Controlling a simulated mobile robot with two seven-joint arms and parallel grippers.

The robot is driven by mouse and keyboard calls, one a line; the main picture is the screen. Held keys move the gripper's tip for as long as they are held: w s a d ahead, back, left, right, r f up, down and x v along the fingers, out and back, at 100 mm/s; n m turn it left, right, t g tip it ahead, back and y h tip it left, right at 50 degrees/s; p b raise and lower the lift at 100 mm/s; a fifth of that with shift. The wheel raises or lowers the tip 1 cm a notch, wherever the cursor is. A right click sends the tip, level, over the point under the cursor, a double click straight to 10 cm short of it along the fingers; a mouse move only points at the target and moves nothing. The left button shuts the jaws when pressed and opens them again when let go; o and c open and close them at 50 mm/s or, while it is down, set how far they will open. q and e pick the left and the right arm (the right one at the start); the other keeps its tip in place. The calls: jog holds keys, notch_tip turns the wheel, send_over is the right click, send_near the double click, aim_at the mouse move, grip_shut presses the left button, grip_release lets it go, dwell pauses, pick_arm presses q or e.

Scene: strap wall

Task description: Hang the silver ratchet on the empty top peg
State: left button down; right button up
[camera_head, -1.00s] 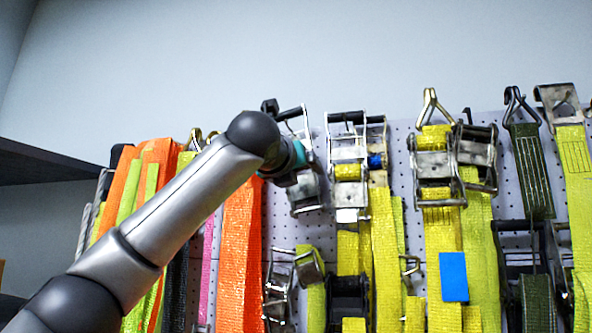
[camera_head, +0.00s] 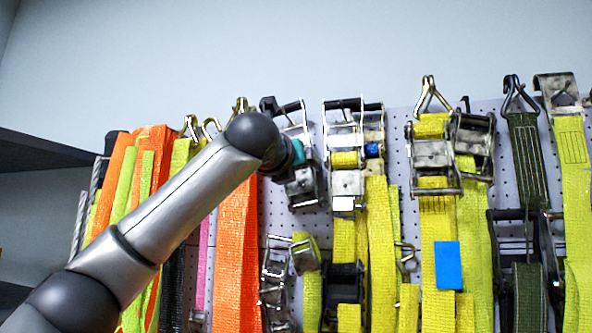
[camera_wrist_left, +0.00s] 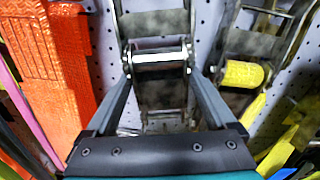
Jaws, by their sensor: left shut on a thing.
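The silver ratchet (camera_head: 305,188), with a dark handle at its top, is upright and slightly tilted in front of the pegboard in the head view. My left gripper (camera_wrist_left: 158,72) is shut on it; in the wrist view its two fingers lie along both sides of the ratchet's metal frame (camera_wrist_left: 158,58). In the head view my arm hides most of the grip. The empty top peg cannot be made out. Whether the ratchet touches the board or a peg, I cannot tell. My right gripper is not in view.
Yellow-strapped ratchets (camera_head: 346,150) hang close on the right. An orange strap (camera_head: 237,250) hangs close on the left, with a gold hook (camera_head: 240,106) near its top. A smaller buckle (camera_head: 304,252) hangs below. Bare wall (camera_head: 300,50) lies above the board.

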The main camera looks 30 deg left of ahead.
pick_arm(q)
jog(key=shift+s+r, duration=0.1)
jog(key=shift+r, duration=0.1)
grip_release()
jog(key=shift+f, duration=0.25)
jog(key=b+v, duration=0.4)
jog(key=v, duration=1.1)
jog(key=shift+s+b, duration=0.25)
jog(key=shift+b, duration=0.15)
jog(key=shift+a+r, duration=0.1)
